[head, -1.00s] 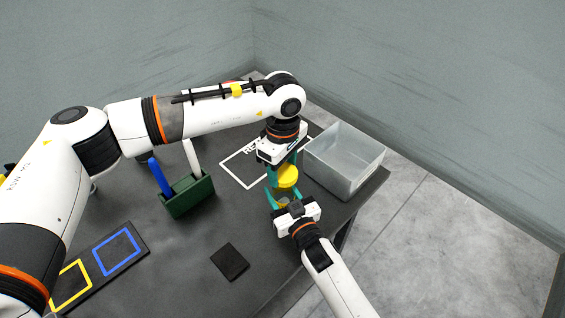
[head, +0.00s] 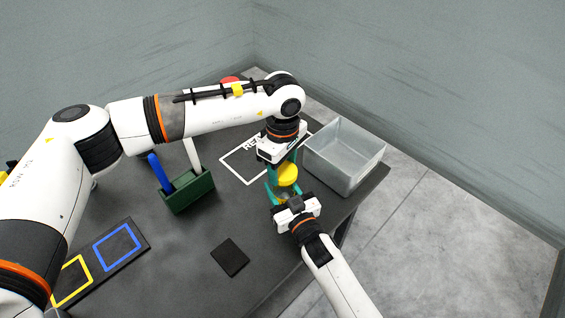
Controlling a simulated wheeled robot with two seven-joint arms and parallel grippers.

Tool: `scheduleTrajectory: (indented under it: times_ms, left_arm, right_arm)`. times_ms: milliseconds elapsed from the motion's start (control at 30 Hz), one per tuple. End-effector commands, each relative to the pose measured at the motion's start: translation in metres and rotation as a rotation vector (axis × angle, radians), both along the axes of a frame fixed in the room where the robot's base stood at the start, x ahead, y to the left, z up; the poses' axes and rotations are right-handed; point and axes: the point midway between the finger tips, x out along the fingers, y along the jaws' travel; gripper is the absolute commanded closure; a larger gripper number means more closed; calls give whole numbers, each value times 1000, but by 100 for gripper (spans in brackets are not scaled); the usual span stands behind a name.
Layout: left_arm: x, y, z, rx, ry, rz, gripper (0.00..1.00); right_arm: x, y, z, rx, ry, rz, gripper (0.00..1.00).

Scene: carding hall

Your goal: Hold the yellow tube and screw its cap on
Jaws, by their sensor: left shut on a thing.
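A yellow round piece (head: 288,173), which looks like the cap of the yellow tube, is between my two grippers above the dark table. My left gripper (head: 284,172) points down from above, its teal fingers shut on this piece. My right gripper (head: 281,189) reaches in from the lower right, its teal fingers around the place just below the yellow piece. The tube's body is mostly hidden there by the fingers and the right gripper's housing. I cannot tell how firmly the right fingers close or whether the cap is seated.
A grey open bin (head: 345,179) stands just right of the grippers. A green rack (head: 188,200) with a blue and a white upright piece stands left. A white-outlined area (head: 238,172) lies behind. A dark square pad (head: 230,257) and a board with yellow and blue outlines (head: 112,268) lie in front.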

Motion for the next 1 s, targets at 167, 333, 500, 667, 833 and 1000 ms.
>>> scheduleTrajectory:
  times_ms: [167,333,500,667,833,1000]
  left_arm:
    - [0,0,-1,0,0,-25,67]
    - [1,-1,-1,0,-2,-282,67]
    - [2,-2,-1,0,0,-693,67]
    - [2,-3,-1,1,-1,-1085,67]
    - [1,-5,-2,0,0,-1499,67]
    - [1,-6,-2,0,0,-1829,67]
  right_arm:
    - [0,0,0,0,1,0,100]
    - [0,0,0,0,1,0,100]
    - [0,0,-1,0,1,0,100]
    - [0,0,-1,0,1,0,100]
    - [0,0,-1,0,1,0,100]
    - [0,0,-1,-1,2,0,100]
